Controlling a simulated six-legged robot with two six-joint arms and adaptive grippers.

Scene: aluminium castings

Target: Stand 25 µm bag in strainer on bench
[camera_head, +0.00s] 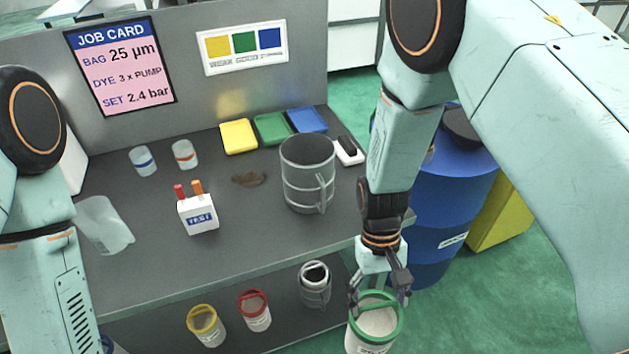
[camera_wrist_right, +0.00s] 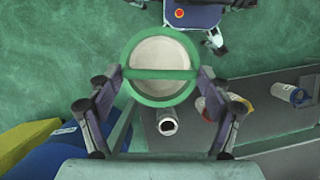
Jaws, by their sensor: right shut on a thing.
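My right gripper (camera_head: 380,297) is shut on a filter bag with a green rim (camera_head: 374,323). The bag hangs upright in front of the bench, below the top. In the right wrist view the bag's green ring with a crossbar (camera_wrist_right: 160,76) fills the space between the fingers. The print on its side is too small to read. A grey metal vessel with a side handle (camera_head: 308,172), seemingly the strainer, stands upright on the bench (camera_head: 255,225). My left arm is at the left; its gripper is out of view.
On the lower shelf stand yellow-rimmed (camera_head: 206,325) and red-rimmed (camera_head: 254,310) bags and a grey canister (camera_head: 315,284). On the bench are a TEST box (camera_head: 198,214), a clear jug (camera_head: 104,225) and coloured trays (camera_head: 272,130). A blue drum (camera_head: 455,195) stands right of the bench.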

